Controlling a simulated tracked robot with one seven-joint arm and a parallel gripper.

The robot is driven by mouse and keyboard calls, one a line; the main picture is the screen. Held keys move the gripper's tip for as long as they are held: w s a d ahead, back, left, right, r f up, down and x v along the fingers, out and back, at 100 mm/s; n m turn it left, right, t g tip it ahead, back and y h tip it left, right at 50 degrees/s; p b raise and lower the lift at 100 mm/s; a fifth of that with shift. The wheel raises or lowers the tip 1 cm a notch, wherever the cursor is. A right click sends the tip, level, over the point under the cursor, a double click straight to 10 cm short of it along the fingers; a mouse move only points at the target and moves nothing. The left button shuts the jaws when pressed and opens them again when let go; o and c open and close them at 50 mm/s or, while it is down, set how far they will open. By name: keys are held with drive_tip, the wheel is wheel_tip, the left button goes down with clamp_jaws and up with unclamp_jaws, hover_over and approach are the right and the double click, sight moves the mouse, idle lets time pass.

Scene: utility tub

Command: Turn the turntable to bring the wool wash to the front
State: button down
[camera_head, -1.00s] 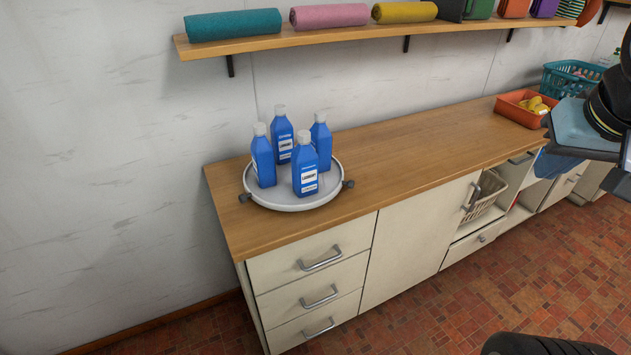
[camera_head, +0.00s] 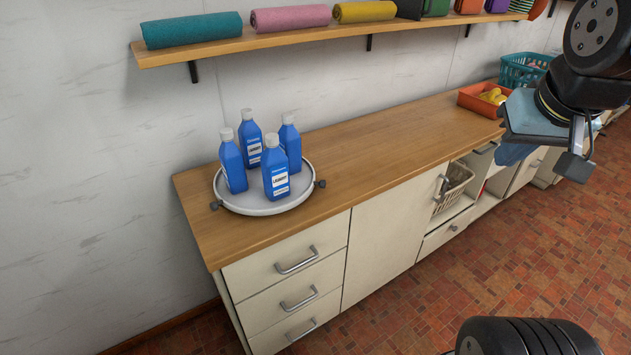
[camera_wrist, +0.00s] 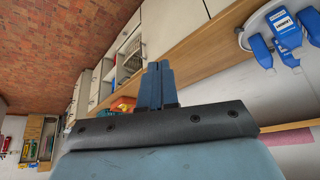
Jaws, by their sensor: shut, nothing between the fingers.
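A round pale turntable (camera_head: 262,208) sits on the left end of the wooden counter, with a dark knob (camera_head: 320,184) on its right rim and another (camera_head: 216,205) on its left rim. Several similar blue bottles with white caps stand upright on it. The front bottle (camera_head: 276,170) shows a white label; the print is too small to tell which is the wool wash. The turntable edge (camera_wrist: 251,24) and bottles also show in the wrist view, upper right. My gripper (camera_head: 577,158) is shut and empty at the right, well apart from the turntable. Its fingers (camera_wrist: 157,84) are together in the wrist view.
A shelf (camera_head: 280,37) with rolled towels runs along the wall above the counter (camera_head: 350,148). An orange tray (camera_head: 480,101) and a teal basket (camera_head: 520,72) stand at the counter's far right. The counter between turntable and tray is clear.

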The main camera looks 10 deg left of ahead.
drive_tip(key=c, duration=1.6)
unclamp_jaws()
drive_tip(key=shift+w+a, duration=0.1)
drive_tip(key=o, duration=0.7)
drive_tip(key=w+a+f+m+g+y, duration=0.1)
drive_tip(key=w+a+f+m+g, duration=0.1)
drive_tip(key=w, duration=0.1)
drive_tip(key=w+a+f+y, duration=0.1)
drive_tip(key=w+a+f, duration=0.1)
drive_tip(key=shift+w+m+g+y, duration=0.1)
drive_tip(key=shift+m+g+y, duration=0.2)
drive_tip(key=shift+m+g, duration=0.1)
drive_tip(key=w+a+f+m+g+y, duration=0.3)
drive_tip(key=w+a+f+m+y, duration=0.25)
drive_tip(key=w+a+f, duration=0.35)
drive_tip(key=m+t+y, duration=0.2)
drive_tip(key=m+y, duration=0.3)
drive_tip(key=m, duration=0.6)
approach(332, 193)
drive_tip(key=a, duration=0.6)
drive_tip(key=w+a, duration=0.1)
drive_tip(key=a, duration=0.2)
drive_tip(key=shift+w+f, duration=0.1)
drive_tip(key=shift+y, duration=0.25)
drive_tip(key=shift+c, duration=0.4)
clamp_jaws()
